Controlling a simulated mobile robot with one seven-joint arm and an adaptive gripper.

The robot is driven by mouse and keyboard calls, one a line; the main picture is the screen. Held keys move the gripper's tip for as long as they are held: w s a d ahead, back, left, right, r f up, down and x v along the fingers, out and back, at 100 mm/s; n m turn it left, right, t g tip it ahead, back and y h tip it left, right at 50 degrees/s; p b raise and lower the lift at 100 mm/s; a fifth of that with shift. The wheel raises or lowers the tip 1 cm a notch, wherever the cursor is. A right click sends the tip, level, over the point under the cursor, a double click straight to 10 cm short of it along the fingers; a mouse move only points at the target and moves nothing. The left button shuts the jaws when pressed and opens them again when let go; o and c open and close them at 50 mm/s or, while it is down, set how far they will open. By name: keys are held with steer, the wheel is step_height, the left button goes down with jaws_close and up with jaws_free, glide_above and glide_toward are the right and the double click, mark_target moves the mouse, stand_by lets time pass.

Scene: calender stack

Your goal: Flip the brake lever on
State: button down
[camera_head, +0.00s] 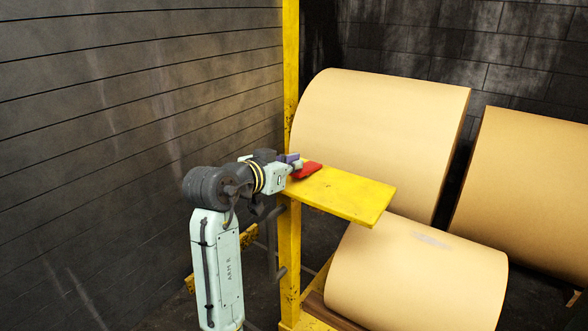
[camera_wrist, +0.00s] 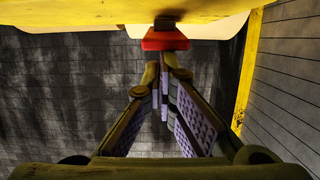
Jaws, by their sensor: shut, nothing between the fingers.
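A red piece, apparently the brake lever (camera_head: 307,170), lies at the near left end of a yellow plate. It also shows at the top centre of the wrist view (camera_wrist: 165,40), under the plate's edge. My gripper (camera_head: 295,161) is right beside it in the head view. In the wrist view my gripper (camera_wrist: 163,72) has its fingertips together with nothing between them, just below the red piece in the picture. I cannot tell whether they touch it. The lever's pivot is hidden.
The yellow plate (camera_head: 350,194) is fixed to a yellow post (camera_head: 290,232) beside my arm. Large tan rolls (camera_head: 385,135) stand behind it, with another roll (camera_head: 415,275) below to the right. A dark plank wall (camera_head: 110,130) is on the left.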

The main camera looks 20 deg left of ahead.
steer(key=shift+s+f+t+b, duration=0.15)
steer(key=shift+f+t+b, duration=0.4)
steer(key=shift+b, duration=0.6)
steer(key=shift+s+f+t+b, duration=0.15)
steer(key=shift+f+t+b, duration=0.35)
steer(key=shift+b, duration=0.6)
steer(key=t+b, duration=0.1)
steer(key=b, duration=0.1)
steer(key=shift+s+a+f+h+b, duration=0.1)
steer(key=shift+s+h+b, duration=0.1)
steer(key=shift+h+b, duration=0.1)
steer(key=shift+t, duration=0.25)
steer(key=shift+r, duration=0.2)
